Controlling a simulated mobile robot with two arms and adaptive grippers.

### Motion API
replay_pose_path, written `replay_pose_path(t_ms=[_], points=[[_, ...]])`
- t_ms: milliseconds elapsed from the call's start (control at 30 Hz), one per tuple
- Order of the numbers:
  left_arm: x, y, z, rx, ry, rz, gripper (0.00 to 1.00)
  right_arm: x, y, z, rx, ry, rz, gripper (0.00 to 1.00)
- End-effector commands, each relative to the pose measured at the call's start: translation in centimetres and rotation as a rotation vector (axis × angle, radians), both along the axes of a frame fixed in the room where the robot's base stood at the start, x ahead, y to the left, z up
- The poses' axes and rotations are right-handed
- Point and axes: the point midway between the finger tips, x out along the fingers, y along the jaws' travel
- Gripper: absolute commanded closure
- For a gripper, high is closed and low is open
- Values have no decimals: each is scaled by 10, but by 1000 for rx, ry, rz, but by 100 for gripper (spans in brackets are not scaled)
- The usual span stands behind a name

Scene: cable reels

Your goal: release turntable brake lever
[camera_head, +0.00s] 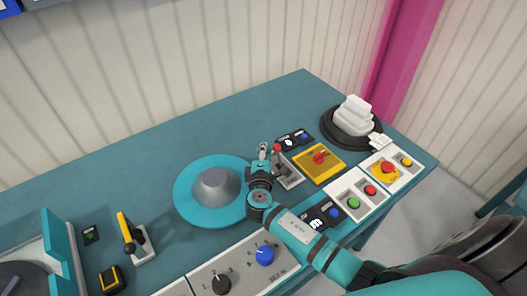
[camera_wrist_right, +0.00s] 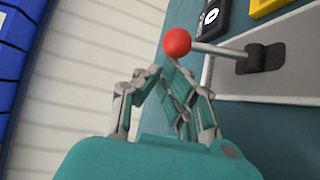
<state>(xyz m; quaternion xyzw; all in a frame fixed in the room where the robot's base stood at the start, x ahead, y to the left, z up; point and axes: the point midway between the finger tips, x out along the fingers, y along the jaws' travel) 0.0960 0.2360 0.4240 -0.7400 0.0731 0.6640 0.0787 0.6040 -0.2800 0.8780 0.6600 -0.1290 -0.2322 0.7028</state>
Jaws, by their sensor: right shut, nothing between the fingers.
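A lever with a red ball knob (camera_head: 277,148) stands on a grey plate (camera_head: 290,178) just right of the teal turntable disc (camera_head: 184,196) with its grey hub. My right gripper (camera_head: 262,149) is beside the knob, on its left, between it and the disc. In the right wrist view the red knob (camera_wrist_right: 177,43) sits on a metal rod that runs to a black pivot (camera_wrist_right: 262,57). There my right gripper (camera_wrist_right: 160,72) is shut and empty, its tips just below the knob. I cannot tell whether they touch it. My left gripper is not in view.
A yellow-handled lever (camera_head: 126,228) stands on the left of the console. A yellow box with a red switch (camera_head: 319,162), button panels (camera_head: 359,199) and knobs (camera_head: 265,254) lie around my right arm. White blocks (camera_head: 353,114) sit on a black disc behind. The back left tabletop is clear.

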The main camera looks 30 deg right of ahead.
Motion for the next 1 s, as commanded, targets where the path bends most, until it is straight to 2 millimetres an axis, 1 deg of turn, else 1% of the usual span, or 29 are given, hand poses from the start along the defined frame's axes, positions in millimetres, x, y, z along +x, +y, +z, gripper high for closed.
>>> replay_pose_path(t_ms=[100,267,500,767,1000], points=[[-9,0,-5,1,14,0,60,-1,0,0,1,-14,0,100],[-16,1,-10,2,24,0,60,-3,-1,0,5,-39,0,100],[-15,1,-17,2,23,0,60,-6,-1,2,10,-81,-1,100],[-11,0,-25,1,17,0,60,-10,-2,5,10,-82,-2,100],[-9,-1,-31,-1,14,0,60,-20,-4,8,11,-80,-3,100]])
